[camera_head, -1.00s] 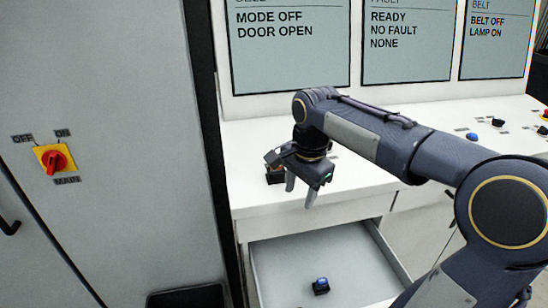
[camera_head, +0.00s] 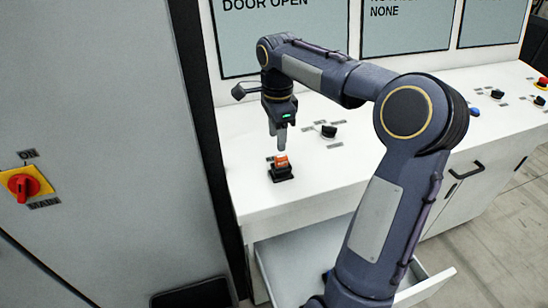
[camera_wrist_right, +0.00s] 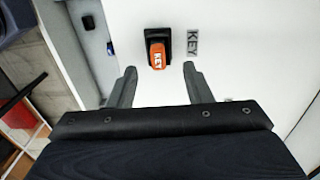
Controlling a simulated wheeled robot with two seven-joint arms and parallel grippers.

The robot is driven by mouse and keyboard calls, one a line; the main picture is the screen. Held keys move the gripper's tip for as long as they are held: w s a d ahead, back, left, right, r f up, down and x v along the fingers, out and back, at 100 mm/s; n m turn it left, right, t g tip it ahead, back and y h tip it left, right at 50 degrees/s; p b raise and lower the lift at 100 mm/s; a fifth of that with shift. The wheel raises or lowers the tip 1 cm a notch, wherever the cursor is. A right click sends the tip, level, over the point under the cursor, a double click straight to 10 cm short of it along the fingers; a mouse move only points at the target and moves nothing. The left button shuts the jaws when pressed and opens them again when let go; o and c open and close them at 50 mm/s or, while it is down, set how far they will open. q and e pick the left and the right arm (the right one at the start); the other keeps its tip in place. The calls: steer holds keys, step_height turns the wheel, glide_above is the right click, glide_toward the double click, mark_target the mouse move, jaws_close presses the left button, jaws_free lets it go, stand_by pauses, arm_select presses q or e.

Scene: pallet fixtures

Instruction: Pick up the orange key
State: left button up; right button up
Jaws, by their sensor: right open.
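The orange key (camera_head: 281,160) stands in a black holder (camera_head: 282,174) on the white console top, near its left front edge. My right gripper (camera_head: 280,139) is open and empty, pointing down just above the key in the head view. In the right wrist view its two fingers (camera_wrist_right: 159,69) stand apart, with the key not between their pads. My left gripper is out of view.
An open drawer (camera_head: 290,270) juts out below the console, partly hidden by my right arm. A black knob (camera_head: 328,131) stands right of the key. A grey cabinet with a red switch (camera_head: 23,185) is at left.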

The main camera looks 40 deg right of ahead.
mark_target(281, 156)
steer(key=f, duration=0.4)
steer(key=d+f+b, duration=0.1)
steer(key=f, duration=0.1)
steer(key=shift+s+f, duration=0.35)
jaws_close()
steer(key=shift+r, duration=0.15)
